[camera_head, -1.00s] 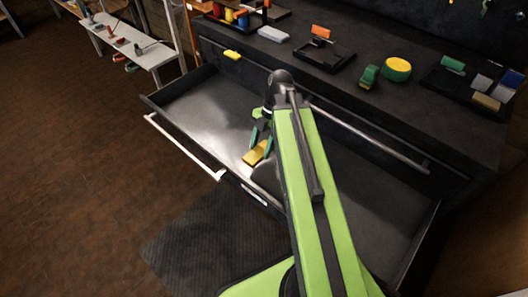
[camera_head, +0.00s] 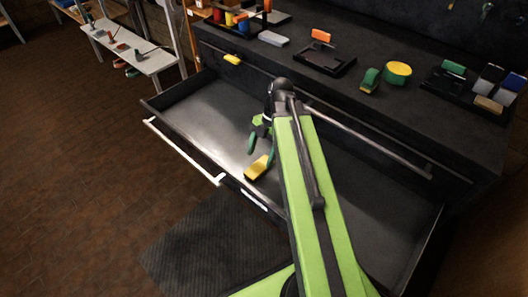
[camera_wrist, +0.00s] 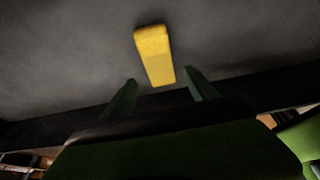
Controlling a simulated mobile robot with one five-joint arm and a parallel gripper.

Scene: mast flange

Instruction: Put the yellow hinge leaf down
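The yellow hinge leaf (camera_head: 259,168) is a small oblong block lying in the open drawer (camera_head: 200,110), near its front wall. In the wrist view the leaf (camera_wrist: 154,54) shows against the grey drawer floor, just beyond the fingertips. My gripper (camera_head: 260,152) is above the drawer floor, close to the leaf. Its green fingers (camera_wrist: 159,80) are spread, with a gap on both sides of the leaf's near end. I see no finger touching the leaf.
Another yellow piece (camera_head: 232,59) is at the cabinet's front edge. A black tray (camera_head: 325,60), a green-and-yellow roll (camera_head: 397,72) and a parts tray (camera_head: 460,85) stand on the top. The white drawer handle (camera_head: 185,152) runs along the front. Much of the drawer floor is bare.

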